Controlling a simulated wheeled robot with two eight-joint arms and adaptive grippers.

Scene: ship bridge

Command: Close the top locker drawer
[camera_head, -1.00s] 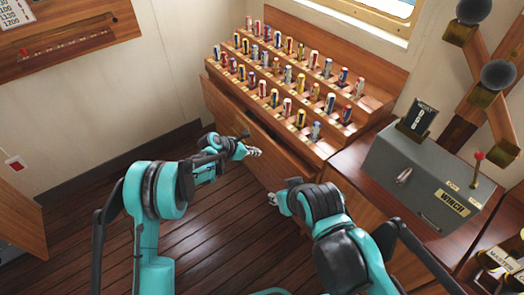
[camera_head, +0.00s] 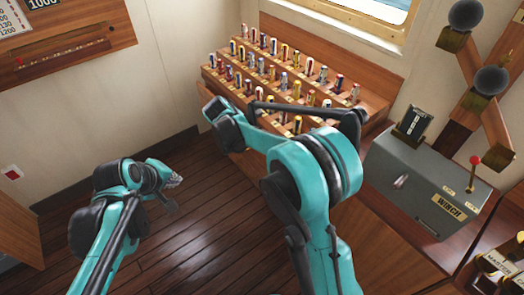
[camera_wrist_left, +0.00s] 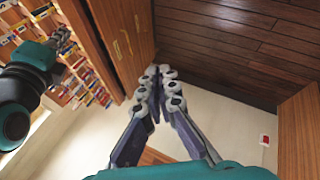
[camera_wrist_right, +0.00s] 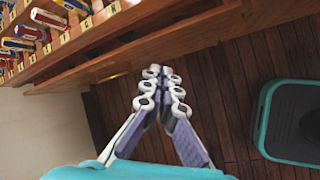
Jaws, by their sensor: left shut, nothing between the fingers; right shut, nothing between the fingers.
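The wooden locker stands against the back wall under tiers of small cylinders. In the right wrist view, the top locker drawer (camera_wrist_right: 150,57) runs below the shelf, with a brass handle (camera_wrist_right: 112,76). A gap along its upper edge suggests it is out; how far is unclear. In the head view my right arm hides most of its front. My right gripper (camera_wrist_right: 162,78) is shut and empty in front of the locker. My left gripper (camera_head: 176,181) is shut and empty over the floor, left of the locker. The left wrist view shows locker fronts with brass handles (camera_wrist_left: 122,42).
Small labelled cylinders (camera_head: 268,68) stand in stepped rows above the drawers. A grey winch control box (camera_head: 425,185) with a red-knobbed lever sits on the cabinet at right. Dark plank floor (camera_head: 185,255) is clear left of the locker.

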